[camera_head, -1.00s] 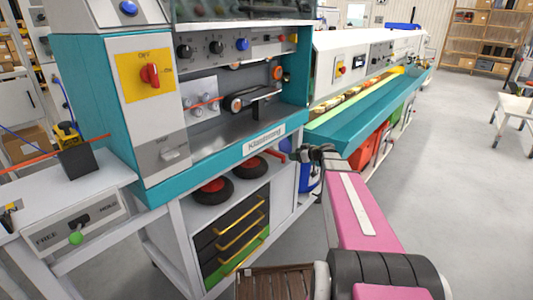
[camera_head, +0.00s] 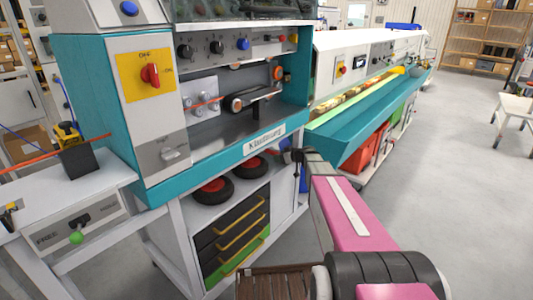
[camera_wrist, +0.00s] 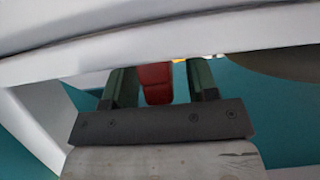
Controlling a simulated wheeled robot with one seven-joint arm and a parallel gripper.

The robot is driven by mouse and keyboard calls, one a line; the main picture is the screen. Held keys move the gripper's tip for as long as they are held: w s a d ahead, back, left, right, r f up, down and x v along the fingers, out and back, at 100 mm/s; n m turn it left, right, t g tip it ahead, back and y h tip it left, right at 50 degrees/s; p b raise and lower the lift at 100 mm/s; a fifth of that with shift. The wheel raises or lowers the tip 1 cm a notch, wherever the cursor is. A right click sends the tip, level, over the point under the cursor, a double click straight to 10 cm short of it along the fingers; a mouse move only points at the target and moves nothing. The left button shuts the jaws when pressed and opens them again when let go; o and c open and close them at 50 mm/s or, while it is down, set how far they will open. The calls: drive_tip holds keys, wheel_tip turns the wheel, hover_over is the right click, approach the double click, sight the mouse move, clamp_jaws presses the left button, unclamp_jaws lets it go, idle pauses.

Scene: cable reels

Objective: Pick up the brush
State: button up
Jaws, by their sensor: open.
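I cannot make out a brush for certain in either view. My gripper (camera_wrist: 160,75) shows in the wrist view with two dark green fingers spread apart. A red thing (camera_wrist: 156,84) shows between the fingers. I cannot tell what it is, or whether it lies between them or beyond them. A pale edge crosses the view just beyond the fingertips and hides what is behind it. In the head view my pink arm reaches forward to the gap between the machine and the teal trough, and the fingers cannot be made out there.
The teal and white machine (camera_head: 165,157) stands close on the left, with black reels (camera_head: 212,191) and drawers (camera_head: 232,236) below. The long teal trough (camera_head: 365,117) runs away to the right, with red bins (camera_head: 357,160) under it. The floor (camera_head: 460,190) at right is clear.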

clamp_jaws()
drive_tip(key=shift+r, duration=0.1)
